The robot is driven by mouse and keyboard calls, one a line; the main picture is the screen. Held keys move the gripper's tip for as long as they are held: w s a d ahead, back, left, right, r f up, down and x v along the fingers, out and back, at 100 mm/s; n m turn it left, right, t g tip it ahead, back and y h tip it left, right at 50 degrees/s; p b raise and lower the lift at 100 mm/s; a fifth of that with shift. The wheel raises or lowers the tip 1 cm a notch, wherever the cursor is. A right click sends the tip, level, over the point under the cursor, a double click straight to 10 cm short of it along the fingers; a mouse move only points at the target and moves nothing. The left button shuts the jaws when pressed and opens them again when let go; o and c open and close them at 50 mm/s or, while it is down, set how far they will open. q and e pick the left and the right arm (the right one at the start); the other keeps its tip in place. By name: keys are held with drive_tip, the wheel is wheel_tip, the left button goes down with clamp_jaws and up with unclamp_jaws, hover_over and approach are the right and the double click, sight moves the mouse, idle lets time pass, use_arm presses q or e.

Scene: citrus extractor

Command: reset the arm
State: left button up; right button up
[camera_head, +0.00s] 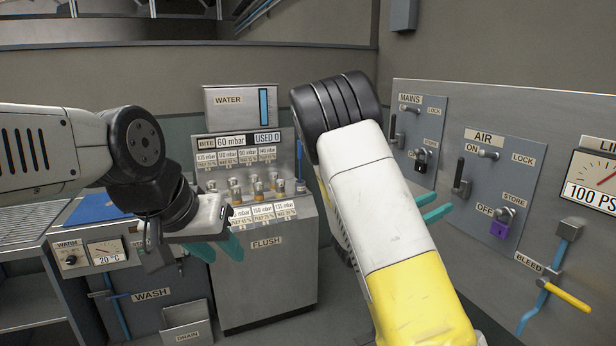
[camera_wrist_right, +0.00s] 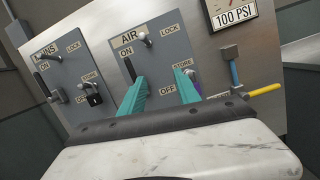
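My left gripper (camera_head: 222,253) hangs in front of the grey flush cabinet at centre left, teal fingers pointing down and apart, with nothing between them. My right gripper (camera_head: 432,206) is mostly hidden behind my white and yellow right arm; its teal fingers show in front of the AIR panel (camera_head: 491,171). In the right wrist view the right gripper (camera_wrist_right: 160,84) is open and empty, its fingers overlapping the AIR panel (camera_wrist_right: 155,45). I cannot tell whether they touch it.
The MAINS panel (camera_head: 412,135) carries a black padlock (camera_head: 423,157). A purple padlock (camera_head: 500,225) hangs on the AIR panel. The yellow BLEED handle (camera_head: 567,297) juts out at lower right. The FLUSH cabinet (camera_head: 265,285) and WASH unit (camera_head: 160,315) stand behind my left arm.

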drive_tip(key=s+f+m+g+y, duration=0.35)
drive_tip(key=s+m+y, duration=0.2)
drive_tip(key=s, duration=0.35)
drive_tip(key=s+f+m+g+y, duration=0.3)
drive_tip(key=s+m+g+y, duration=0.2)
drive_tip(key=s+m, duration=0.3)
drive_tip(key=s+a+r+m+t+y, duration=0.3)
drive_tip(key=a+r+y, duration=0.2)
drive_tip(key=a, duration=0.3)
drive_tip(key=s+a+r+m+t+y, duration=0.3)
drive_tip(key=s+a+r+t+y, duration=0.1)
drive_tip(key=a, duration=0.5)
drive_tip(key=shift+a+r+m+y, duration=0.15)
drive_tip(key=shift+r+m+y, duration=0.2)
drive_tip(key=shift+r+y, duration=0.45)
drive_tip(key=shift+f, duration=0.1)
